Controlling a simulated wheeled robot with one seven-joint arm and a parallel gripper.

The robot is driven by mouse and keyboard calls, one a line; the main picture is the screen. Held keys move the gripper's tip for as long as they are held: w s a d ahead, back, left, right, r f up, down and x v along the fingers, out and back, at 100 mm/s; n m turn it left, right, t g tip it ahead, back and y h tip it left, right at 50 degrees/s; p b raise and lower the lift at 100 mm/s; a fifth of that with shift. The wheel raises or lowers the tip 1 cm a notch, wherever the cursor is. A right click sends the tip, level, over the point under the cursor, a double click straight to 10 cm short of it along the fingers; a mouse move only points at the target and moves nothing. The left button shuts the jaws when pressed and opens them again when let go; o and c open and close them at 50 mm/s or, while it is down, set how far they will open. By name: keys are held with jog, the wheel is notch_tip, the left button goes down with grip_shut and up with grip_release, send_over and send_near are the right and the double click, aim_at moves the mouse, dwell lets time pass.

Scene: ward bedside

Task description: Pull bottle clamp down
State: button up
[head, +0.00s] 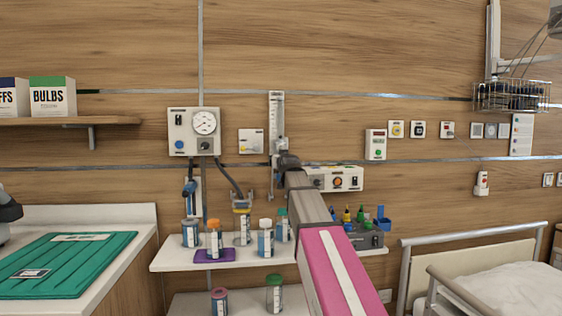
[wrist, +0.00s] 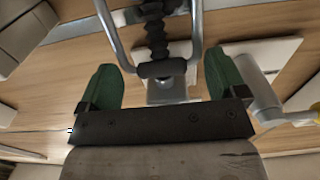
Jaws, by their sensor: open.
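What looks like the bottle clamp (wrist: 162,69) shows in the wrist view as a metal loop with a dark crossbar and a black ribbed column behind it. Its crossbar lies between the two green fingers of my gripper (wrist: 162,82), with a gap on each side. My gripper is open and grips nothing. In the head view my gripper is at the lower end of an upright white scale (head: 277,118) on the wall. My wrist and arm hide most of the clamp there; only thin metal prongs show below.
A gauge box (head: 194,131) with hoses hangs left of the scale, and a control box (head: 334,179) is close on the right. Several bottles stand on a white shelf (head: 170,258) below. A bed (head: 505,290) is at the right, a green mat (head: 70,262) at the left.

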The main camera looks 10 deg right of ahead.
jog(key=shift+w, duration=0.4)
jog(key=c, duration=1)
jog(key=s+f+t, duration=0.8)
jog(key=s+t, duration=0.1)
jog(key=s, duration=0.2)
jog(key=s+f, duration=0.3)
jog(key=f, duration=0.8)
jog(key=shift+f, duration=0.2)
jog(key=shift+d, duration=0.1)
